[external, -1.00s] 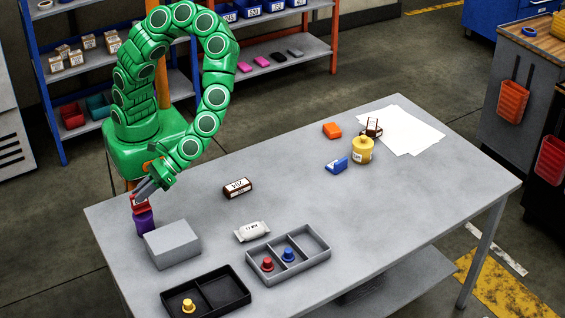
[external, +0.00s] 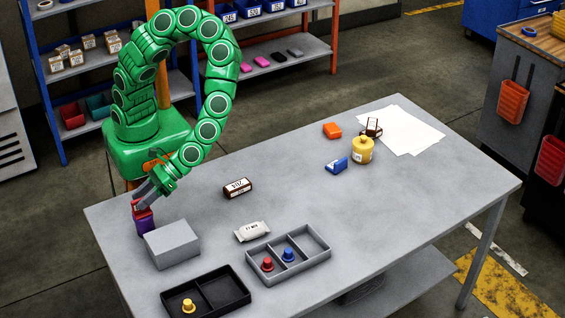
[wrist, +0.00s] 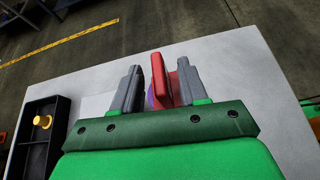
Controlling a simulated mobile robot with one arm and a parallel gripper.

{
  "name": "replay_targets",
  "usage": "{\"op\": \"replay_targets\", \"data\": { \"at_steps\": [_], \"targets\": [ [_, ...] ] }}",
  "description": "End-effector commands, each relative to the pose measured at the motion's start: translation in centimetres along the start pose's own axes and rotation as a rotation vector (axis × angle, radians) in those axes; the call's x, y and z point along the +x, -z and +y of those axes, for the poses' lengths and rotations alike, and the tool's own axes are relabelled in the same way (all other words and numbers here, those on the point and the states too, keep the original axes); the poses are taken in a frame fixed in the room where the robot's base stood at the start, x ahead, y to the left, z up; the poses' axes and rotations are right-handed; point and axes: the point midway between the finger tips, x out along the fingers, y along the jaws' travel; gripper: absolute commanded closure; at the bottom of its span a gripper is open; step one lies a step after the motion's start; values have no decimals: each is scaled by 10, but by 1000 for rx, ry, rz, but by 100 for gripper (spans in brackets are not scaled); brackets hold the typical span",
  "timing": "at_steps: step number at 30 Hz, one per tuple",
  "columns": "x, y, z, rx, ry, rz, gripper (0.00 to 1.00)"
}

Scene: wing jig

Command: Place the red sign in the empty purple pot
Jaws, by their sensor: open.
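The red sign (external: 141,206) is at the mouth of the purple pot (external: 145,223), at the table's left end; how deep it sits is hidden. In the wrist view the red sign (wrist: 161,76) shows as an upright red panel between my fingers, with more red beside the right finger. A bit of the purple pot (wrist: 150,99) shows low behind it. My gripper (external: 145,194) is open around the sign, just above the pot. In the wrist view my gripper (wrist: 158,84) has a visible gap between the left finger and the panel.
A grey block (external: 172,243) stands close to the pot's right. A black tray (external: 222,312) with a yellow peg and a grey tray (external: 318,258) with red and blue pegs lie nearer the front. A brown box (external: 237,188) and white packet (external: 252,231) lie mid-table.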

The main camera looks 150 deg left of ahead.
Motion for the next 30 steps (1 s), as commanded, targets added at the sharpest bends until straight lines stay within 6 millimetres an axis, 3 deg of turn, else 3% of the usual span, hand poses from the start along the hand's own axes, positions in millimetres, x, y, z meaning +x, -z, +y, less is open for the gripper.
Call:
{"op": "replay_targets", "data": {
  "at_steps": [8, 21, 30],
  "targets": [
    [-12, -1, 1, 0, -3, 3, 57],
    [-86, -1, 1, 1, -4, 3, 57],
    [-117, -2, 0, -1, 0, -1, 57]
  ]
}}
